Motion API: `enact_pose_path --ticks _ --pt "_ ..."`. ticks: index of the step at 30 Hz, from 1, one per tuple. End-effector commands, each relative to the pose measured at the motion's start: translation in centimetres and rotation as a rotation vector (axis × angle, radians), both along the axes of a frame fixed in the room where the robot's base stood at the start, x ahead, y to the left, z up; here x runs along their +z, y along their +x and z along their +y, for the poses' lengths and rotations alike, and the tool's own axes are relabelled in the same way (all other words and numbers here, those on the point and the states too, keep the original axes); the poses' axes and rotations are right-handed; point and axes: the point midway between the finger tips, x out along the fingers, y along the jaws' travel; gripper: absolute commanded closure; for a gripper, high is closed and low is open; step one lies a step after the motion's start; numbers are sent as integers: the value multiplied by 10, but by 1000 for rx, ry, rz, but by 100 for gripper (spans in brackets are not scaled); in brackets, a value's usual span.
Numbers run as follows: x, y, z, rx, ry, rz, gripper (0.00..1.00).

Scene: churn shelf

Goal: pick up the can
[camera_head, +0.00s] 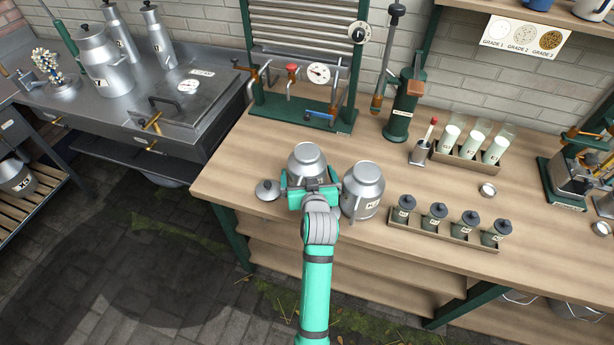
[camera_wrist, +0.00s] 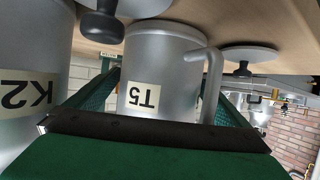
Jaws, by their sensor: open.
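A grey metal can (camera_head: 307,158) stands on the wooden bench, directly beyond my gripper (camera_head: 311,191). In the wrist view, which is upside down, the can (camera_wrist: 158,62) carries a T5 label and a side handle. It sits between the two green fingers of my gripper (camera_wrist: 160,100), which is open; I cannot tell whether they touch it. A second metal can (camera_head: 362,187) stands close on the right; it shows in the wrist view with a K2 label (camera_wrist: 28,95). My wrist hides the lower front of the T5 can.
A loose lid (camera_head: 267,190) lies left of the cans; a black knob (camera_wrist: 102,24) shows close in the wrist view. A tray of small dark jars (camera_head: 438,216) is to the right. A green press frame (camera_head: 310,110) stands behind. Bare bench lies at the left.

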Motion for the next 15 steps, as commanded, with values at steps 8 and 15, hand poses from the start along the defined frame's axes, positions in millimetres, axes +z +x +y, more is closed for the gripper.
enact_pose_path --ticks 8,15 --pt "0 0 1 1 0 0 26" --pt "1 0 2 2 0 -2 48"
